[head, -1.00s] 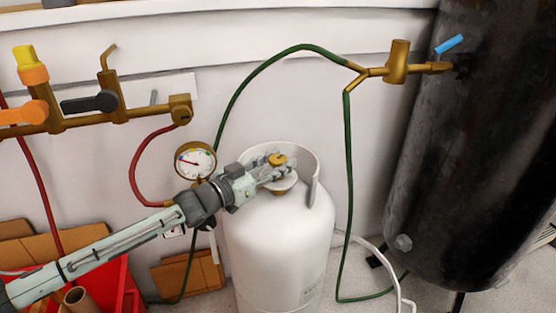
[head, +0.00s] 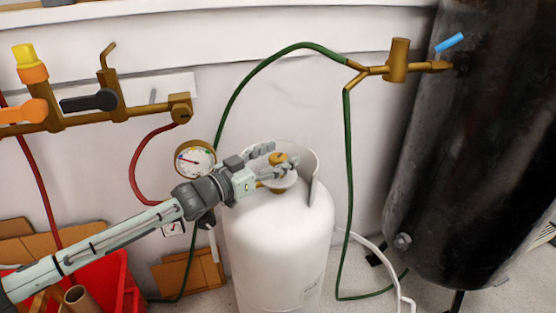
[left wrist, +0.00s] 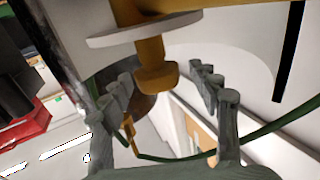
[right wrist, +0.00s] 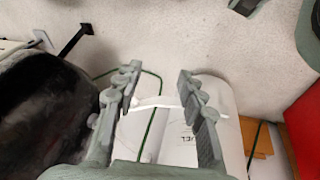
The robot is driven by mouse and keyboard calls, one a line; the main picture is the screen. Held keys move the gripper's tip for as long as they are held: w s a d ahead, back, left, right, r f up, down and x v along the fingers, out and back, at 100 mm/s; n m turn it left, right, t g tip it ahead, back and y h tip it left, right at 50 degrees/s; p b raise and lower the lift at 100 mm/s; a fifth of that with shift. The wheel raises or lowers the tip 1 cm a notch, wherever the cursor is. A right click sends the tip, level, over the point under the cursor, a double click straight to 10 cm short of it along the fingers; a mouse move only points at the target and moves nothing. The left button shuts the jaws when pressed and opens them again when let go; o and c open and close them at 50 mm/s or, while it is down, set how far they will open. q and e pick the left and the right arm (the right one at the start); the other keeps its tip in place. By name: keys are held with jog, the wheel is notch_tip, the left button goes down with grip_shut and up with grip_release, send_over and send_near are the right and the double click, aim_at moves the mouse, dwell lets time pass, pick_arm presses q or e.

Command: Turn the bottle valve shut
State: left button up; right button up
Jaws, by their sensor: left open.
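The white gas bottle (head: 280,245) stands upright on the floor with a brass valve knob (head: 278,159) on top, inside its collar. My left gripper (head: 276,160) is open at the bottle's top, its fingers spread on either side of the knob. In the left wrist view the brass knob (left wrist: 156,76) shows between the parted fingers, with visible gaps and no clear contact. My right gripper (right wrist: 158,80) is open and empty; its view shows part of the white bottle (right wrist: 180,148) beyond the fingers. The right gripper is outside the head view.
A round gauge (head: 195,159) is close to my left wrist. A brass manifold (head: 90,115) with several valves is on the wall at left. A large black tank (head: 470,150) stands at right. A green hose (head: 348,190) hangs between bottle and tank. A red crate (head: 110,285) is at lower left.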

aim_at(278, 157)
pick_arm(q)
notch_tip(278, 157, up, 9)
jog(key=shift+f, duration=0.1)
dwell(0.4)
